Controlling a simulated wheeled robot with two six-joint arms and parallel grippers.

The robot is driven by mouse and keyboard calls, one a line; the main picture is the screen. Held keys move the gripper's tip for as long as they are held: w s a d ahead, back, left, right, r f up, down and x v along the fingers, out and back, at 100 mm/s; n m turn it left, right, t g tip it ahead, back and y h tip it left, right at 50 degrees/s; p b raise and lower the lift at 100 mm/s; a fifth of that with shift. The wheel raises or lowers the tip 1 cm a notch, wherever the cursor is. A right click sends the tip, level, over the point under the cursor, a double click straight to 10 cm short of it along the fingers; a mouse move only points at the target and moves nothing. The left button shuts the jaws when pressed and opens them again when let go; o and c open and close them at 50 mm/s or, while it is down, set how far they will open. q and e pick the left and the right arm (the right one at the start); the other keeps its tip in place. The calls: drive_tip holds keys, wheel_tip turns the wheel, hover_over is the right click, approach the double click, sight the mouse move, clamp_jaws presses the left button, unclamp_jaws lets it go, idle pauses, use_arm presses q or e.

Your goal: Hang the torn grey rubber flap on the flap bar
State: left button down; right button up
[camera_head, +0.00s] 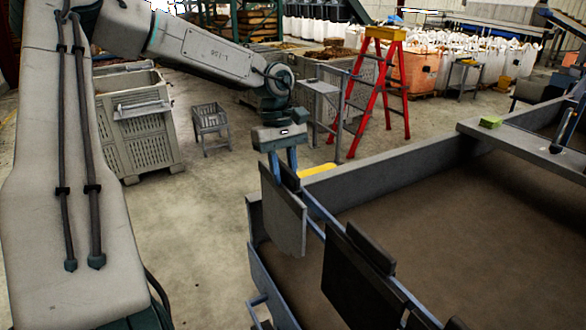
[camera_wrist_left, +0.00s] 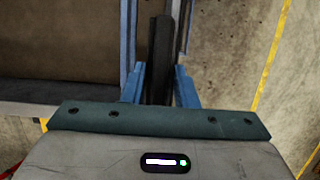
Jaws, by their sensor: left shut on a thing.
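The grey rubber flap (camera_head: 283,217) hangs down from my left gripper (camera_head: 283,168) in the head view, at the near left corner of the big bin. The blue fingers are shut on its dark top edge. In the left wrist view the flap (camera_wrist_left: 160,60) shows edge-on as a dark strip between the fingers of my left gripper (camera_wrist_left: 158,88). The blue flap bar (camera_head: 316,212) runs from beside the flap toward the lower right. I cannot tell whether the flap touches the bar. No tear is clear. My right gripper is not in view.
Black flaps (camera_head: 350,280) hang farther along the bar. The big bin (camera_head: 385,172) with a brown floor fills the right. A small green thing (camera_head: 490,122) lies on a grey ledge. A red ladder (camera_head: 383,90) and a grey crate (camera_head: 140,140) stand behind. Concrete floor lies open at left.

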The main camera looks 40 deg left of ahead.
use_arm(q)
drive_tip(key=shift+s+a+b, duration=0.1)
drive_tip(key=shift+s+a, duration=0.15)
drive_tip(key=shift+s, duration=0.55)
drive_tip(key=shift+s+a+b, duration=0.15)
drive_tip(key=shift+s+a, duration=0.1)
drive_tip(key=shift+s, duration=0.6)
drive_tip(key=shift+s+a+b, duration=0.1)
drive_tip(key=shift+s+a, duration=0.15)
drive_tip(key=shift+s, duration=0.55)
drive_tip(key=shift+d, duration=0.1)
